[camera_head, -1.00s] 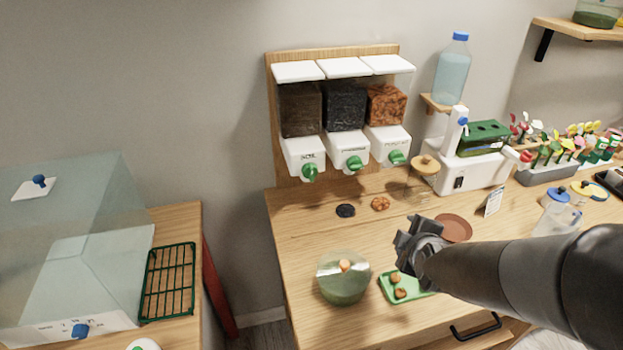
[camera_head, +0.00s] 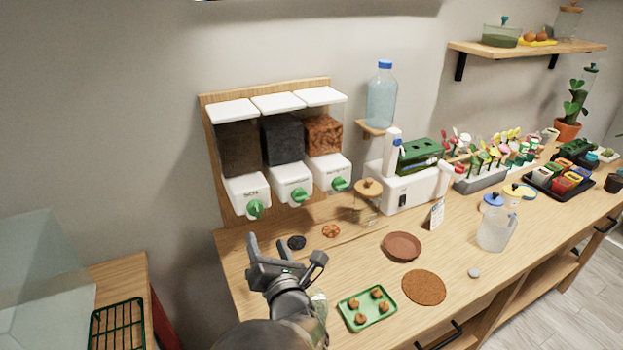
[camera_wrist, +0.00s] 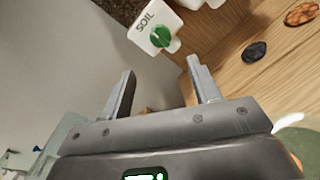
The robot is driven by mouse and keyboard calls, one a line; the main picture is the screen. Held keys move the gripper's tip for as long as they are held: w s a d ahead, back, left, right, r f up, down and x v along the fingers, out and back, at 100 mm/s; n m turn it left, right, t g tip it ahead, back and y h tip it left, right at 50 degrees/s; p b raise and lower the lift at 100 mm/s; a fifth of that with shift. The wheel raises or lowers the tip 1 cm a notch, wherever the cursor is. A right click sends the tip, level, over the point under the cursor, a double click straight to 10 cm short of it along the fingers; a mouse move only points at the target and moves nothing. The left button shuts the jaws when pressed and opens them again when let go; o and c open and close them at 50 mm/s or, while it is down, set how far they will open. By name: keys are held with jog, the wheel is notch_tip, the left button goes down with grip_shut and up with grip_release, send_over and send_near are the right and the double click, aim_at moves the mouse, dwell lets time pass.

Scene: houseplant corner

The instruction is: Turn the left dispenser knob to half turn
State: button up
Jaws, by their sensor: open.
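The left dispenser (camera_head: 244,190) is a white-fronted bin with dark brown fill, on a wooden wall board. Its green knob (camera_head: 255,209) sits low on the white front. In the wrist view the knob (camera_wrist: 160,37) shows beside the SOIL label, beyond my fingertips. The middle dispenser knob (camera_head: 297,195) and right dispenser knob (camera_head: 339,184) are also green. My gripper (camera_head: 268,243) is open and empty, below and in front of the left knob and apart from it. In the wrist view its two fingers (camera_wrist: 160,72) stand wide apart with nothing between them.
A dark pile (camera_head: 296,242) and an orange-brown pile (camera_head: 331,230) lie on the table under the dispensers. A lidded glass jar (camera_head: 367,203) stands to their right. A green tray (camera_head: 367,308) with several brown pieces lies near my arm. A glass tank (camera_head: 38,270) stands at the left.

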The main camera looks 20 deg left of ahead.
aim_at(257, 215)
jog(key=x, duration=1)
jog(key=shift+w+a, duration=0.15)
jog(key=shift+w, duration=0.1)
jog(key=c, duration=1)
jog(key=shift+m, duration=0.3)
